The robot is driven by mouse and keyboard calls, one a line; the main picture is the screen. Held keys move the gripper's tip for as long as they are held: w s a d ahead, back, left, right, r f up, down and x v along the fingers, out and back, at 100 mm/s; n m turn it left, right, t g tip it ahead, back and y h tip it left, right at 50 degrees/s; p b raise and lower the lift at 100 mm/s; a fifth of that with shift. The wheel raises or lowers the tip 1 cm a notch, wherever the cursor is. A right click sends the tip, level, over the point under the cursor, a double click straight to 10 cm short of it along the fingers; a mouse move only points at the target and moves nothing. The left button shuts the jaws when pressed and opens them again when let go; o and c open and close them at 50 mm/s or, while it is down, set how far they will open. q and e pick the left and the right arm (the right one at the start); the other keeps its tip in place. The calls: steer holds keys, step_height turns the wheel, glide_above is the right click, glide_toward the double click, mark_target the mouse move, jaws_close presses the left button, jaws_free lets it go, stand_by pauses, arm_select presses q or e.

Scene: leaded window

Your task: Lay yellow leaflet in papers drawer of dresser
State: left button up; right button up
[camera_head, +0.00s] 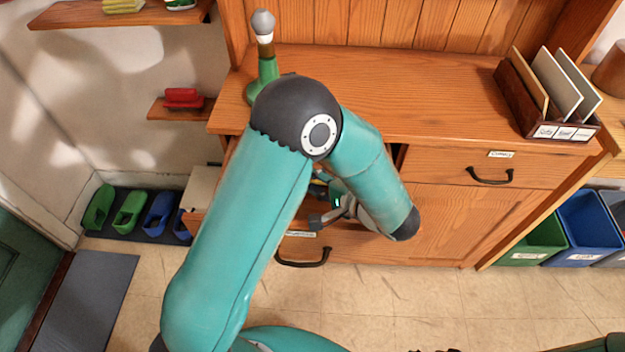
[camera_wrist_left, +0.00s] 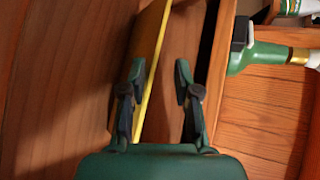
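The dresser (camera_head: 440,120) stands ahead. Its left drawer (camera_head: 345,245) is pulled out, with a dark handle and a small label I cannot read. My left gripper (camera_head: 335,212) reaches down at this drawer, mostly hidden by my arm. In the left wrist view my left gripper (camera_wrist_left: 158,88) has its fingers apart. A thin yellow edge (camera_wrist_left: 151,75), probably the yellow leaflet seen nearly edge-on, runs between the fingers, closer to the left one. Whether it rests on the drawer floor is hidden. My right gripper barely shows at the bottom edge of the head view.
A green bottle-like object (camera_head: 264,75) stands on the dresser top's left end. A paper holder (camera_head: 545,100) stands at the right end. The right drawer (camera_head: 480,168) is shut. Coloured bins (camera_head: 585,225) stand at right; clogs (camera_head: 130,212) sit at left.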

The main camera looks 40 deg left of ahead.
arm_select(q)
steer(key=shift+w+r, duration=0.1)
steer(key=shift+r, duration=0.05)
steer(key=v, duration=1.2)
steer(key=shift+r+p, duration=0.35)
steer(key=shift+r, duration=0.15)
steer(key=shift+r, duration=0.1)
